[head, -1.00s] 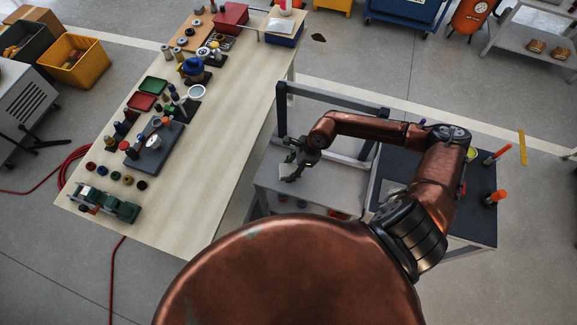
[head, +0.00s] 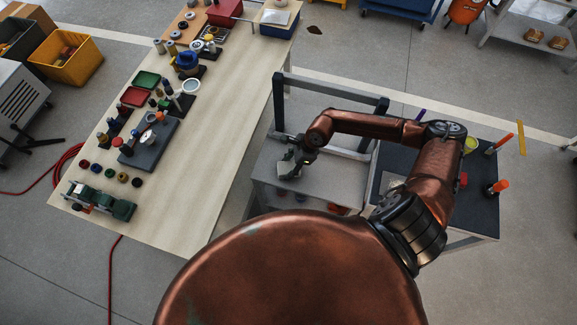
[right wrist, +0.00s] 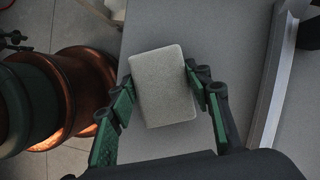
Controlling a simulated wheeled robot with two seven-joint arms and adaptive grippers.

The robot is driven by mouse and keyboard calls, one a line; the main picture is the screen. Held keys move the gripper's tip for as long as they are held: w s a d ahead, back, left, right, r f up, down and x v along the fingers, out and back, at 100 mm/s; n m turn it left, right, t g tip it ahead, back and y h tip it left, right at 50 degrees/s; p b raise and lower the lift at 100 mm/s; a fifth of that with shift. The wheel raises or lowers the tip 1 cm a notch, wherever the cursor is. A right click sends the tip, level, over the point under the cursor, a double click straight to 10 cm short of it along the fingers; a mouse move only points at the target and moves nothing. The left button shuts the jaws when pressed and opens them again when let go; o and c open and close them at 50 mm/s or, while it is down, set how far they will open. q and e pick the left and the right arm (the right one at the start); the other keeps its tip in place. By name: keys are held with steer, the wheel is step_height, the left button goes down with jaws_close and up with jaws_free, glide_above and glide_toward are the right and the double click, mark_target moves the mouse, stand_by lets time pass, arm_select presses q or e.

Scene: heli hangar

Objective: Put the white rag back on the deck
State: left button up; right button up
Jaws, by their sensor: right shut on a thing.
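The white rag (right wrist: 163,86) shows in the right wrist view as a pale, flat, folded rectangle between the fingers of my right gripper (right wrist: 162,92). The fingers touch it on both sides, so the gripper is shut on it. In the head view the right gripper (head: 288,170) is over the left part of the grey cart deck (head: 325,183), with the pale rag (head: 283,168) at its fingertips. The deck's grey surface also lies behind the rag in the wrist view (right wrist: 215,30). I cannot tell how high the rag is above the deck. My left gripper is not in view.
A dark upright frame (head: 333,93) stands along the deck's far side. A dark-topped cart (head: 465,213) with orange-capped items is at right. A long wooden table (head: 215,140) with many parts stands at left. The deck's middle looks clear.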

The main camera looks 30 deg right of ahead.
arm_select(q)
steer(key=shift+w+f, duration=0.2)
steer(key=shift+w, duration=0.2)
arm_select(e)
steer(key=shift+f, duration=0.35)
steer(key=o, duration=1.1)
steer(key=shift+r, duration=0.1)
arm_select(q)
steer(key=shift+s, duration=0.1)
arm_select(e)
steer(key=v, duration=1.2)
